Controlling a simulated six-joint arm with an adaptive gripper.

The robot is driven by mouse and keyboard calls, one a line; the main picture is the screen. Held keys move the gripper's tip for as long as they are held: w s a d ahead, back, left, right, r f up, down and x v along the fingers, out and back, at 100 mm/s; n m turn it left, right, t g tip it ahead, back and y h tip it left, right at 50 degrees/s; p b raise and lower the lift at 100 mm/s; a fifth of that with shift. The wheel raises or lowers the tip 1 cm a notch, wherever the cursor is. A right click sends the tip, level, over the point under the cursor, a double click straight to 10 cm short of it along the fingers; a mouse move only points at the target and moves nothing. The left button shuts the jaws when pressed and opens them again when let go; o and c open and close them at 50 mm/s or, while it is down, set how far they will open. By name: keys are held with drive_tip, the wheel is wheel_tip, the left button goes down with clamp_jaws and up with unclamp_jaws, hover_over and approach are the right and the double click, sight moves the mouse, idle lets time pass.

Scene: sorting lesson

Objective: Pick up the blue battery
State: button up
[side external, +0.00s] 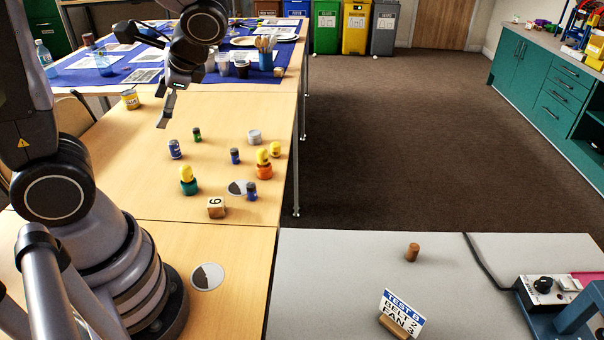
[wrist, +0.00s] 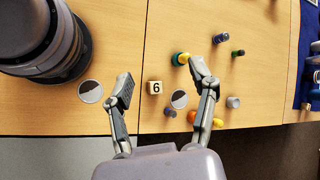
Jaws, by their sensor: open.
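Two small blue cylinders with dark tops look like batteries. One blue battery (side external: 235,156) stands upright mid-table. The other (side external: 251,191) stands beside a grey-and-white disc (side external: 236,187); it also shows in the wrist view (wrist: 170,112). A larger blue can with a pale band (side external: 175,149) stands to the left, and shows in the wrist view (wrist: 220,38). My gripper (side external: 167,107) is open and empty, held above the table, beyond these objects in the side view. In the wrist view its fingers (wrist: 162,74) are wide apart; the mid-table battery is not visible there.
A green battery-like cylinder (side external: 197,134), a teal-and-yellow piece (side external: 188,183), an orange-and-yellow piece (side external: 264,170), a yellow piece (side external: 275,149), a grey can (side external: 254,136) and a wooden 6 block (side external: 215,208) stand close around. Cups and papers cover the blue cloth (side external: 205,68) behind.

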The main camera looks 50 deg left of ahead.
drive_tip(key=w+a+f+m+y, duration=0.3)
drive_tip(key=w+f+m+y, duration=0.1)
drive_tip(key=w+m+y, duration=0.15)
drive_tip(key=m+t+y, duration=0.2)
drive_tip(key=m+t, duration=1.2)
drive_tip(key=m, duration=0.2)
hover_over(251, 190)
drive_tip(key=v, duration=0.6)
wheel_tip(251, 190, down, 19)
wheel_tip(251, 190, down, 7)
drive_tip(key=shift+d+f, duration=0.1)
drive_tip(key=shift+f, duration=0.15)
drive_tip(key=shift+w+a+f, duration=0.35)
drive_tip(key=shift+w+a, duration=0.05)
drive_tip(key=shift+a, duration=0.15)
drive_tip(key=shift+x, duration=3.1)
drive_tip(key=shift+c, duration=0.3)
clamp_jaws()
